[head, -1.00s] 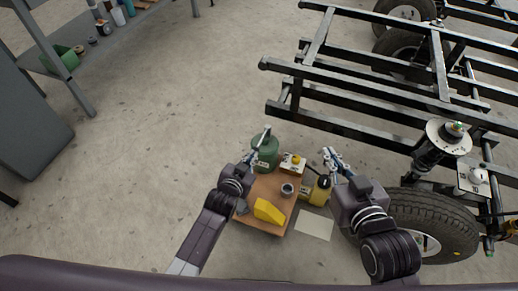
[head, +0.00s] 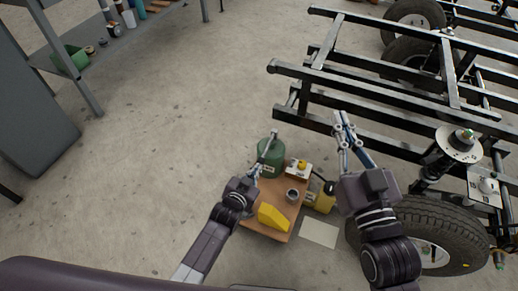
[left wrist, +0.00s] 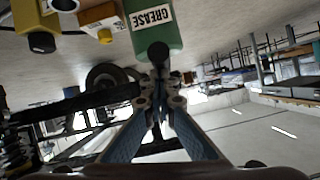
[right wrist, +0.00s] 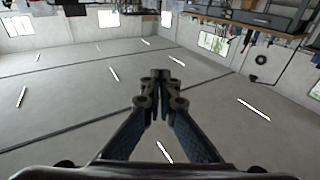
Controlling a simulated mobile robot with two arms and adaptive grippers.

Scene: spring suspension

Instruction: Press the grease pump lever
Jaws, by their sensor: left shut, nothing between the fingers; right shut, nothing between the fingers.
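The green grease pump (head: 269,163) stands at the back left of the small wooden table in the head view. Its "GREASE" label shows on the green body (left wrist: 152,18) in the left wrist view. A thin light lever (head: 272,138) rises at the pump and slants down toward my left gripper (head: 256,170). In the left wrist view a dark round knob (left wrist: 158,52), apparently the lever's end, lies just ahead of the left fingertips. Whether they touch is unclear. The left gripper is shut and empty. My right gripper (head: 342,122) is shut and empty, raised near the cart frame.

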